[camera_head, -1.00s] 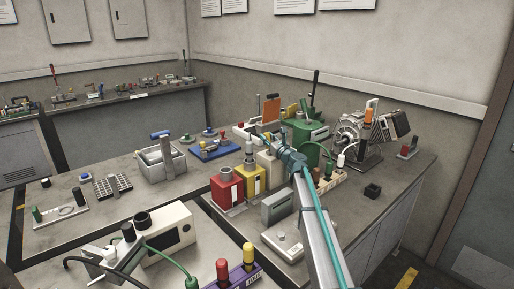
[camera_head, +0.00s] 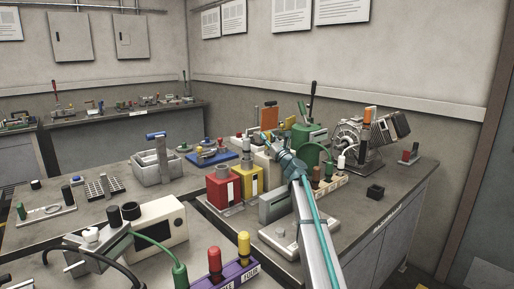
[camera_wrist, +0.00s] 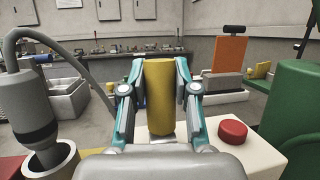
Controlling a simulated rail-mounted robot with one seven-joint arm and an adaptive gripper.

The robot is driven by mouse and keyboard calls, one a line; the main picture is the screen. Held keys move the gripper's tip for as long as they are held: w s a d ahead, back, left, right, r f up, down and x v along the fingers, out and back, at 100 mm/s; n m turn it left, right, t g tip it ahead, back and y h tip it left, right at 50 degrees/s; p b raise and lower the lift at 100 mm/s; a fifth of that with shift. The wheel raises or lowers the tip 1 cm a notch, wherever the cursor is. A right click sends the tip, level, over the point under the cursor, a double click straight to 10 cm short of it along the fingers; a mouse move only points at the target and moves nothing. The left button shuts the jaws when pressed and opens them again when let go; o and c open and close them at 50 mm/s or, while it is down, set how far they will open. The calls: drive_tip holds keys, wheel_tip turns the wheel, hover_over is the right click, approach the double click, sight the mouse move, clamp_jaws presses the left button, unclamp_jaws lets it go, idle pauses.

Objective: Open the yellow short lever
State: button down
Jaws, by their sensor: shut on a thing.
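The yellow lever (camera_wrist: 159,98) shows in the wrist view as a thick, upright yellow cylinder over a pale base. My gripper (camera_wrist: 159,72) has its two teal and grey fingers on either side of this cylinder, shut on it. The lever's lower end and pivot are hidden behind my gripper's body. In the head view my gripper (camera_head: 270,142) is among the fixtures behind the yellow box, and the lever in its grasp cannot be made out.
A red button (camera_wrist: 233,131) on a white box sits just right of my gripper. A green housing (camera_wrist: 290,110) stands farther right. A grey cylinder with a cable (camera_wrist: 32,105) is at the left. In the head view, red (camera_head: 223,188) and yellow (camera_head: 252,179) boxes stand left of my arm.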

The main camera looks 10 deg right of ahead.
drive_tip(key=shift+r, duration=0.1)
idle(0.3)
drive_tip(key=c, duration=0.8)
unclamp_jaws()
drive_tip(key=shift+c, duration=0.2)
drive_tip(key=shift+s+d, duration=0.1)
drive_tip(key=shift+s, duration=0.1)
drive_tip(key=v, duration=1.1)
drive_tip(key=shift+s+f, duration=0.3)
drive_tip(key=shift+d, duration=0.1)
